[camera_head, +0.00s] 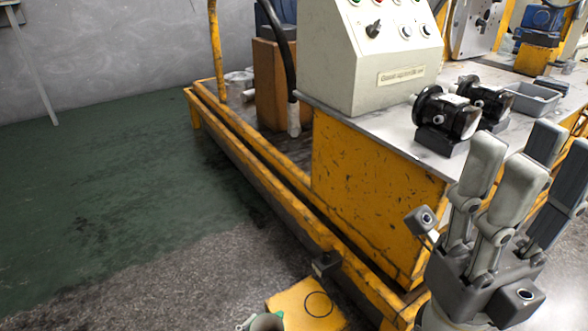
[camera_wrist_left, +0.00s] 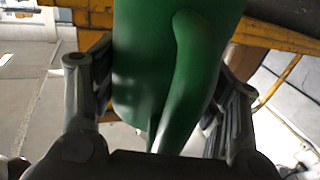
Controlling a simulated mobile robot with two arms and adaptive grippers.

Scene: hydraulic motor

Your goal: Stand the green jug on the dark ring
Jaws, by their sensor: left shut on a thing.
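The green jug (camera_wrist_left: 150,60) fills the middle of the left wrist view, its handle (camera_wrist_left: 190,80) facing the camera. My left gripper (camera_wrist_left: 160,95) is shut on it, with a finger on each side. At the bottom edge of the head view the jug's open top (camera_head: 268,322) just shows; the rest is cut off. The dark ring (camera_head: 318,304) is a thin circle on a yellow block top (camera_head: 293,300), just right of the jug's top. My right gripper (camera_head: 515,185) is raised at the right, open and empty, fingers up.
A small dark block (camera_head: 326,263) sits at the yellow top's far edge, by the yellow machine frame (camera_head: 270,175). A control box (camera_head: 370,60), black motors (camera_head: 445,118) and a grey tray (camera_head: 532,100) stand on the bench. Open green floor (camera_head: 110,190) lies left.

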